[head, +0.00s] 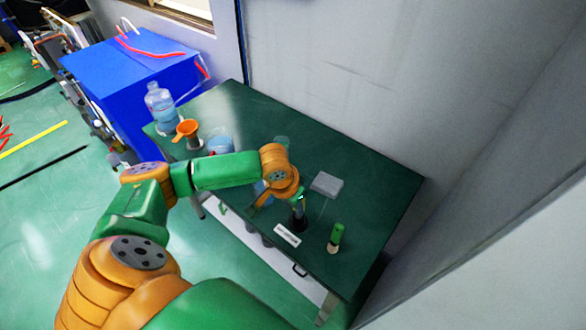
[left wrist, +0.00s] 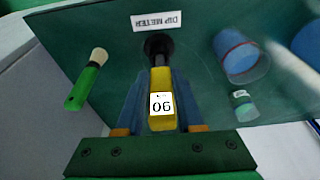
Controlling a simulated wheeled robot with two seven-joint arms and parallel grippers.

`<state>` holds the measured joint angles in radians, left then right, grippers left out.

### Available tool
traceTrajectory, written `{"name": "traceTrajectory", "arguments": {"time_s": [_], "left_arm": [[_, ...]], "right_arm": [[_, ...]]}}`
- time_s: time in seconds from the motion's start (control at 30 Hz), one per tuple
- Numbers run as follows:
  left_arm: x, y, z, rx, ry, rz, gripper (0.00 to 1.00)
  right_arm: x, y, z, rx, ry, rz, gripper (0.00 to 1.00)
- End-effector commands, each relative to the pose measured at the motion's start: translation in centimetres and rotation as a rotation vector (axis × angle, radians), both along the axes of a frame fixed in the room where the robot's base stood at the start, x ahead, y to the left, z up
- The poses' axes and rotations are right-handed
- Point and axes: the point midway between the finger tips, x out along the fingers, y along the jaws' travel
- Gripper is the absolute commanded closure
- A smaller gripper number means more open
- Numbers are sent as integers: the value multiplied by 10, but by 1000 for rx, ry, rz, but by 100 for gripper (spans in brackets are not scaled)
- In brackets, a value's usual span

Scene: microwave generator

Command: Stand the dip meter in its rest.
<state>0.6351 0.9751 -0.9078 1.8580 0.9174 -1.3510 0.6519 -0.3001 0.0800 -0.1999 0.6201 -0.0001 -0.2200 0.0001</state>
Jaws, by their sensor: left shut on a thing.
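The dip meter (left wrist: 161,90) has a yellow body with a white display and a dark lower part. My left gripper (left wrist: 160,108) is shut on its yellow body, one blue finger on each side. In the head view the left gripper (head: 299,199) is over the right part of the green table. The dark round rest (left wrist: 157,44) lies in line with the meter's far end, beside a white "DIP METER" label (left wrist: 158,21). The rest also shows in the head view (head: 299,224), below the gripper. I cannot tell whether the tip is inside it or just above. My right gripper is not in view.
A green-handled brush (head: 336,237) stands right of the rest. A grey box (head: 327,184) lies behind it. An orange funnel (head: 187,129), a beaker (head: 220,142) and a blue-liquid bottle (head: 160,107) stand on the left part. A wall borders the table's back.

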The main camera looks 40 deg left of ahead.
Motion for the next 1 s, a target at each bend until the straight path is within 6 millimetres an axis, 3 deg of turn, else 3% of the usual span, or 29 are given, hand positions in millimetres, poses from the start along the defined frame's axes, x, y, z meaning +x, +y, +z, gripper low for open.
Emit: {"name": "traceTrajectory", "arguments": {"time_s": [0.27,0.3,0.4,0.43,0.73,1.0], "left_arm": [[0,0,-8,-1,0,0,100],[0,0,-7,-1,0,0,58],[0,0,-7,-1,0,0,31],[0,0,-7,-1,0,0,29],[-1,0,-3,0,0,0,29],[-13,0,49,-1,-4,-1,29]], "right_arm": [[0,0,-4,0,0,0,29],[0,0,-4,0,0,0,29],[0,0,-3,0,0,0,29],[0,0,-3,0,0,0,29],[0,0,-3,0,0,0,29],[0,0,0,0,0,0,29]]}}
